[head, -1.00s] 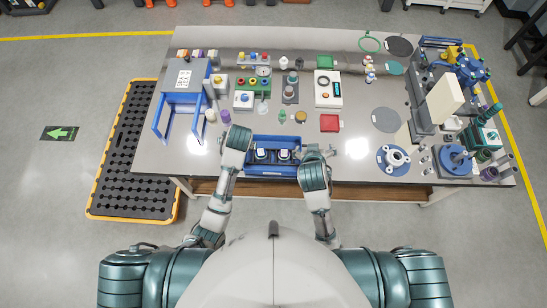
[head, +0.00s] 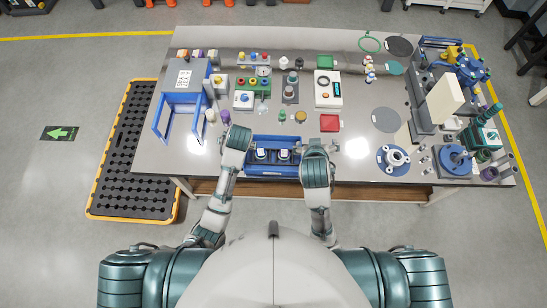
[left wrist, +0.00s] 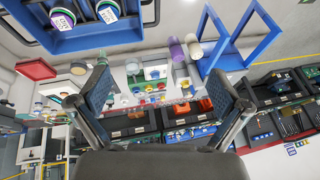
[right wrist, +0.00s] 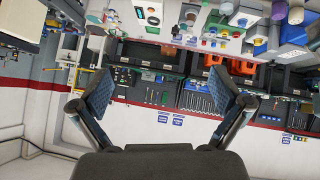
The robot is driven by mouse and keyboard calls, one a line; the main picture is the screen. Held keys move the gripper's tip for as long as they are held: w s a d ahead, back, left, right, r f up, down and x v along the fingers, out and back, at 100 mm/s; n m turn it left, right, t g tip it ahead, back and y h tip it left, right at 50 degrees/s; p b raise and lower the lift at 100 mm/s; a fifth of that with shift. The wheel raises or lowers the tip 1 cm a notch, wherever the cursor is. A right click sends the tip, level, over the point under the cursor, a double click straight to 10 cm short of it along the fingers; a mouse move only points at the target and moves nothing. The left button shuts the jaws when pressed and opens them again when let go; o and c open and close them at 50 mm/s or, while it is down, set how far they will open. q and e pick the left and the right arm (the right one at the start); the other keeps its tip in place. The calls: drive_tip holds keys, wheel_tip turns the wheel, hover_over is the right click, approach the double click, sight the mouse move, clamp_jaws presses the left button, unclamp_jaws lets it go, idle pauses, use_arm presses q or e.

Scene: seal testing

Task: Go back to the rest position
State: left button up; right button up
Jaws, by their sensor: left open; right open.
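My left gripper (head: 230,127) is over the front edge of the table (head: 360,155), just left of the blue tray (head: 272,172). In the left wrist view its two fingers (left wrist: 163,95) are spread with nothing between them. My right gripper (head: 318,144) is just right of the tray. In the right wrist view its fingers (right wrist: 163,92) are also spread and empty. Two white-labelled jars (head: 260,154) (head: 284,154) stand in the tray. The tray also shows at the top of the left wrist view (left wrist: 90,38).
A blue frame with a grey box (head: 183,77) stands at the left. A red pad (head: 329,123) and a white device (head: 328,88) lie beyond my right gripper. A blue disc with a white flange (head: 393,158) is further right. Floor shows left of the table.

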drive_tip(key=shift+r, duration=0.6)
